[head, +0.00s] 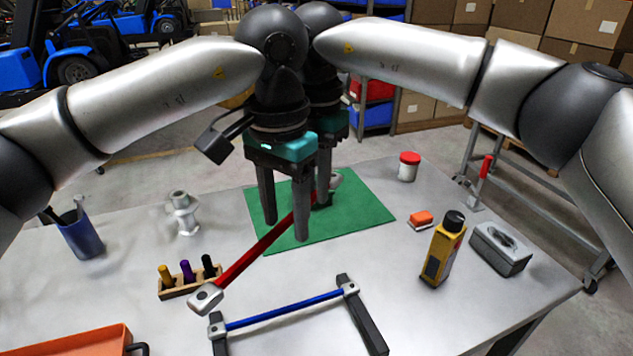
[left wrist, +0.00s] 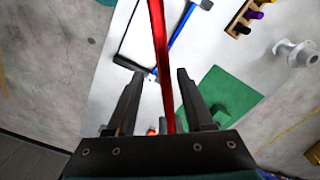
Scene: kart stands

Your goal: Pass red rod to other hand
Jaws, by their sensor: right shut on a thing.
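The red rod (head: 262,248) slants above the table, with a pale metal end piece (head: 206,298) at its near left end and another at its far end. My right gripper (head: 323,203) is shut on the rod near the far end, partly hidden behind my left gripper. My left gripper (head: 286,230) points down at the rod, its fingers apart. In the left wrist view the red rod (left wrist: 160,45) runs between the two open fingers of the left gripper (left wrist: 158,85), with gaps at both sides.
A green mat (head: 363,212) lies below the grippers. A blue bar (head: 285,309) on black supports is in front. A wooden holder (head: 188,287) stands near the rod's near end. A yellow bottle (head: 443,250) and grey box (head: 500,250) stand right; a blue cup (head: 80,235) stands left.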

